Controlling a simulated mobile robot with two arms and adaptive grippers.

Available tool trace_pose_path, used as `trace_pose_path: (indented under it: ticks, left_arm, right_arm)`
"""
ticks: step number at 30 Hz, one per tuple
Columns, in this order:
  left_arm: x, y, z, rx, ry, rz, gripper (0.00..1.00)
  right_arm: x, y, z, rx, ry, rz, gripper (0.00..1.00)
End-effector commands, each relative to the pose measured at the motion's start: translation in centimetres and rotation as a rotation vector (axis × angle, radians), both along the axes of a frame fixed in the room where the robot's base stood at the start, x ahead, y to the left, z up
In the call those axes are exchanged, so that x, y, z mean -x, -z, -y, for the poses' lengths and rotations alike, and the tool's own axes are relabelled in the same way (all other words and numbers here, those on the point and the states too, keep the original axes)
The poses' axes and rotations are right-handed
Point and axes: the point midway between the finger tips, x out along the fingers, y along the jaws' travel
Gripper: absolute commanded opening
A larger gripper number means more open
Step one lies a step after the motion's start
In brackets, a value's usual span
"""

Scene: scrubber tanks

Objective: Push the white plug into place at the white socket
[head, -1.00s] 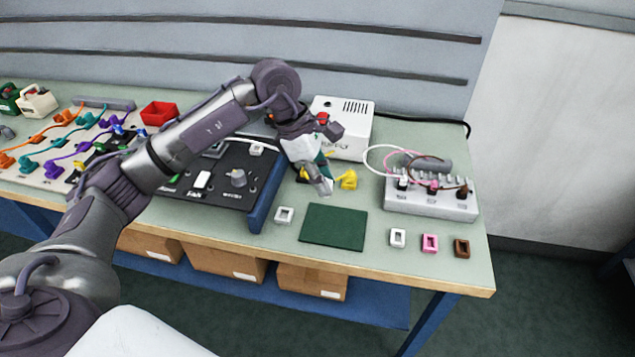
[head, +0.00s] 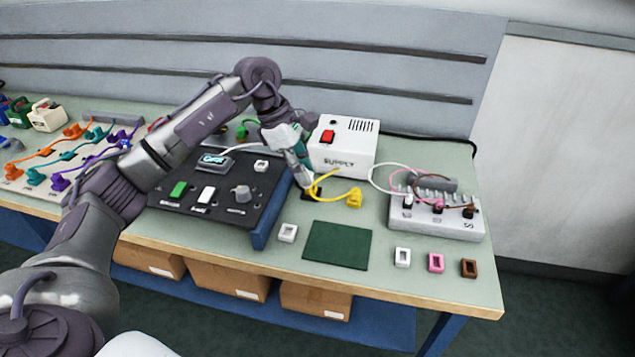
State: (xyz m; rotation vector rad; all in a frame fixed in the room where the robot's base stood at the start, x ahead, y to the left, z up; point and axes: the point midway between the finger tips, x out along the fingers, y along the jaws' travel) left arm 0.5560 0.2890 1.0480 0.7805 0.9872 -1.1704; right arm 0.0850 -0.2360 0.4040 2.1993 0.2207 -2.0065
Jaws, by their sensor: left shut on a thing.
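My left gripper (head: 304,184) is shut low over the bench, between the dark control panel and the supply box. What is between its fingertips is too small and hidden to make out. A white plug (head: 407,201) stands in the terminal block at right. White blocks with a hole, socket-like, show on the panel (head: 261,166), on the bench beside the panel (head: 288,232), and in front of the terminal block (head: 402,257). My right gripper is out of view.
A yellow plug (head: 354,198) and its looping cable lie close right of the fingertips. The supply box (head: 345,148) stands behind. A green mat (head: 338,245) lies in front. The terminal block (head: 437,215) and pink (head: 436,263) and brown (head: 468,268) blocks are at right.

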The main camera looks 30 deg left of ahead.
Motion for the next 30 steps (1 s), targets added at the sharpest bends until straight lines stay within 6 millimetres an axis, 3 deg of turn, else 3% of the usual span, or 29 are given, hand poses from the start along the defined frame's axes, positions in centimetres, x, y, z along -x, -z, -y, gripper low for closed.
trace_pose_path:
  ticks: [30]
  left_arm:
    - [-7.2, 0.2, -14.8, -0.001, -0.007, -0.001, 0.0]
  right_arm:
    - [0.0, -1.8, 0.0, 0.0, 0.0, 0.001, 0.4]
